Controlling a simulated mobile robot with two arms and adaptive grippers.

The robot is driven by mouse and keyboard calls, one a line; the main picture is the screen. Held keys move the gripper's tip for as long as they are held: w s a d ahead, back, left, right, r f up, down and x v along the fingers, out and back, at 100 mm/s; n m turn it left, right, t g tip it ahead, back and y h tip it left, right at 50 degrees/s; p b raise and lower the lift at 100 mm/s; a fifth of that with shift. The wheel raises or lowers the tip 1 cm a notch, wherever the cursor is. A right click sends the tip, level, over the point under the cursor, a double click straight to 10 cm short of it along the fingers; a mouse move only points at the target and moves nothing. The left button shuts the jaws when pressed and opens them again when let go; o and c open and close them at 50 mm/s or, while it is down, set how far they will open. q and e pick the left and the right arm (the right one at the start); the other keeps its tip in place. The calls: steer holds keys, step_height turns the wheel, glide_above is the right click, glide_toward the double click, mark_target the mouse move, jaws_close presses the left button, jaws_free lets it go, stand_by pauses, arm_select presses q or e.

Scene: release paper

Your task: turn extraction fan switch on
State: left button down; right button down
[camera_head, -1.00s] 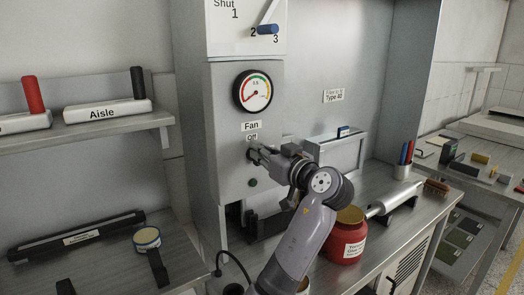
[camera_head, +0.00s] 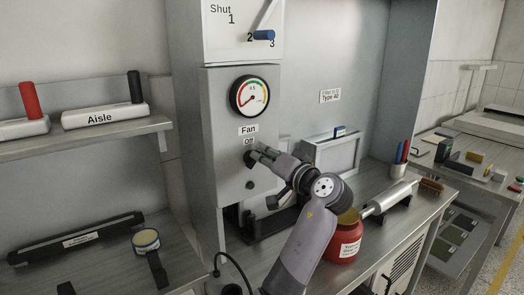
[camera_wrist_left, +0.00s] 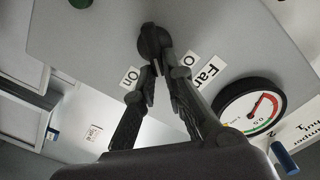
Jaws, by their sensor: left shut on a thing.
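The fan switch is a dark round knob (camera_wrist_left: 153,40) on the grey panel (camera_head: 222,130), below the "Fan" (camera_head: 248,130) and "Off" (camera_head: 249,141) labels. In the left wrist view an "On" label (camera_wrist_left: 130,78) sits on one side of the knob, and the "Fan" label (camera_wrist_left: 209,72) on the other. My left gripper (camera_head: 253,158) reaches the panel from the right. In the left wrist view its fingertips (camera_wrist_left: 161,66) are shut on the knob. The fingers partly hide the knob and the "Off" label there. My right gripper is not in view.
A pressure gauge (camera_head: 250,96) is above the switch, and a small green button (camera_head: 250,185) below it. A red jar (camera_head: 343,243) stands close to my left arm on the bench. A blue-tipped lever (camera_head: 263,35) is higher up. A shelf (camera_head: 95,132) is at left.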

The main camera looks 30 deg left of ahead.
arm_select(q)
steer(key=shift+w+d+f+m+p, duration=0.15)
steer(key=shift+f+m+p, duration=0.1)
steer(key=shift+m+p, duration=1.1)
steer(key=shift+w+f+m+p, duration=0.2)
steer(key=shift+m+p, duration=0.5)
steer(key=shift+m, duration=1.2)
steer(key=shift+w+d+f+m+p, duration=0.1)
steer(key=shift+f+m+p, duration=0.2)
steer(key=shift+m+p, duration=1.05)
steer(key=shift+m+b, duration=0.3)
steer(key=shift+f, duration=0.1)
steer(key=c, duration=1.7)
jaws_free()
steer(key=shift+o, duration=0.2)
